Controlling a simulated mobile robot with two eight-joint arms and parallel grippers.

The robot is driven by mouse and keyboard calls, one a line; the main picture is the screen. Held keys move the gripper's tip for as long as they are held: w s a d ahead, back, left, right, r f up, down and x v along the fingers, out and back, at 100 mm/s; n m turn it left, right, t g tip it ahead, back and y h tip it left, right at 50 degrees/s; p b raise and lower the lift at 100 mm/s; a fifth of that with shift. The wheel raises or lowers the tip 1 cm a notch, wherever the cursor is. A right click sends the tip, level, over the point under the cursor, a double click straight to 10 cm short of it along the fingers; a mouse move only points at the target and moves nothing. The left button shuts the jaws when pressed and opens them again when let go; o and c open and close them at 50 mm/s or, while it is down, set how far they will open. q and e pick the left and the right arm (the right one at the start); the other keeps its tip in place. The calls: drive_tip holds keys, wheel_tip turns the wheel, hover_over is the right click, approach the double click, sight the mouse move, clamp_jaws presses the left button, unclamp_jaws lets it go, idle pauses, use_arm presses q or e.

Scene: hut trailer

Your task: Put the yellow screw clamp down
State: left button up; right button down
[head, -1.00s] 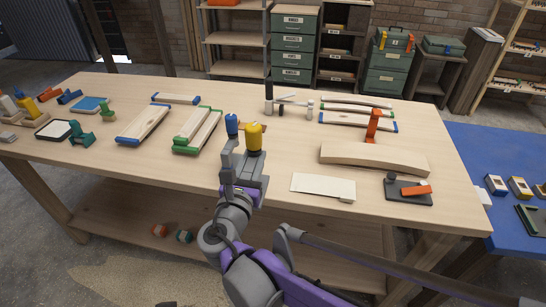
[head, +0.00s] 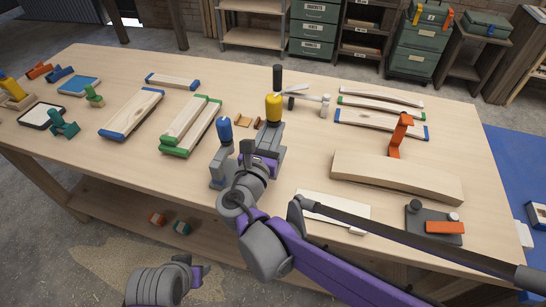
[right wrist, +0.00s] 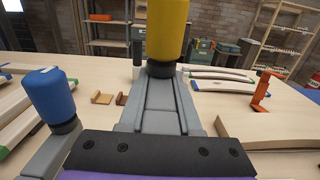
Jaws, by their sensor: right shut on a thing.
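The yellow screw clamp (head: 273,108) has a yellow handle on a grey body and is upright over the near middle of the workbench. In the right wrist view its handle (right wrist: 167,30) rises straight ahead, with the grey body running toward the jaws. My right gripper (head: 263,160) is shut on the grey body. I cannot tell whether the clamp's base touches the bench top. A blue-handled clamp (head: 225,130) stands close to its left, also in the right wrist view (right wrist: 52,98). Part of my left arm's end (head: 165,284) shows at the bottom left; its fingertips are not clear.
Green-ended boards (head: 192,125) lie left of the clamps. Small brown blocks (head: 243,121) and a grey tool (head: 303,98) lie behind. A curved wooden piece (head: 395,180), a white board (head: 335,211) and an orange-handled tool (head: 445,227) are on the right.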

wheel_tip(320, 180, down, 3)
drive_tip(key=shift+s+r, duration=0.1)
drive_tip(key=shift+r, duration=0.05)
drive_tip(key=shift+f+b, duration=0.55)
drive_tip(key=shift+f, duration=1.7)
drive_tip(key=shift+f, duration=0.15)
drive_tip(key=c, duration=0.6)
unclamp_jaws()
drive_tip(key=shift+r, duration=0.2)
drive_tip(key=v, duration=1.2)
